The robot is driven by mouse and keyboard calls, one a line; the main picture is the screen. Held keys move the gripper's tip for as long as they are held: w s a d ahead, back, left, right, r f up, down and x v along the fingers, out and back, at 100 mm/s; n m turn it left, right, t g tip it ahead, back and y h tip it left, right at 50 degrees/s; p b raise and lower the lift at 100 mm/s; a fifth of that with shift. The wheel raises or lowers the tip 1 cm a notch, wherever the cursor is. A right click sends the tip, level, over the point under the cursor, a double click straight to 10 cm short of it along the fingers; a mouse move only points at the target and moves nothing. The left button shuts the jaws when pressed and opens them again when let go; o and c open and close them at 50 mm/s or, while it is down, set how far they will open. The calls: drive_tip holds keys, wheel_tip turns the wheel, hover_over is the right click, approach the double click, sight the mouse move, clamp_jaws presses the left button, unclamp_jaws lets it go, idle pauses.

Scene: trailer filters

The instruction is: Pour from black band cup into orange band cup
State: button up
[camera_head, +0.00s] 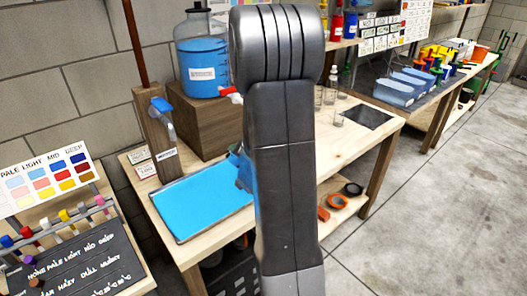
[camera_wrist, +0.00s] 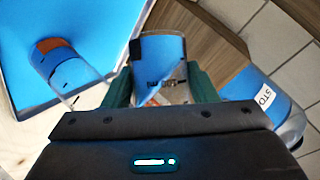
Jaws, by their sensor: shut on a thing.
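My gripper (camera_wrist: 160,86) is shut on a clear cup (camera_wrist: 162,58) between its two green fingers in the wrist view. The cup shows blue inside and dark markings, with a small black patch at its left edge; I take it as the black band cup. The orange band cup (camera_wrist: 66,72) stands to its left, apart from it, with an orange patch near its top and dark tick marks. Blue shows through it; I cannot tell whether that is liquid or the tray behind. In the head view my arm hides most of the gripper and both cups.
A blue-floored tray (camera_head: 200,206) lies on the wooden table. A stock jar (camera_head: 203,58) of blue liquid with a red tap stands on a wooden block (camera_head: 190,120). Several clear glasses (camera_head: 338,117) and a dark mat (camera_head: 367,117) are to the right.

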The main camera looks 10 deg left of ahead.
drive_tip(key=shift+r+m+g+y+p, duration=0.3)
drive_tip(key=shift+r+m+y+p, duration=0.75)
drive_tip(key=shift+p, duration=1)
idle(3.3)
wheel_tip(320, 180, down, 3)
drive_tip(key=n+b, duration=0.1)
drive_tip(key=b, duration=0.1)
drive_tip(key=h+b, duration=0.1)
drive_tip(key=b, duration=0.1)
drive_tip(key=shift+a+r+n+h, duration=0.15)
drive_tip(key=shift+r+n+h, duration=0.1)
drive_tip(key=shift+n, duration=0.1)
drive_tip(key=shift+t+b, duration=0.3)
drive_tip(key=shift+t, duration=0.1)
drive_tip(key=shift+r+h, duration=0.25)
drive_tip(key=shift+h, duration=0.05)
drive_tip(key=f+n+b, duration=0.1)
drive_tip(key=b, duration=0.2)
drive_tip(key=shift+f+h, duration=0.2)
drive_tip(key=shift+h, duration=0.2)
drive_tip(key=b, duration=0.3)
drive_tip(key=shift+s+a+f+n+h+b, duration=0.2)
drive_tip(key=shift+a+n+h+b, duration=0.1)
drive_tip(key=shift+n+b, duration=0.1)
drive_tip(key=shift+t+b, duration=0.3)
drive_tip(key=shift+b, duration=0.1)
drive_tip(key=shift+w+f+b, duration=0.1)
drive_tip(key=shift+b, duration=0.75)
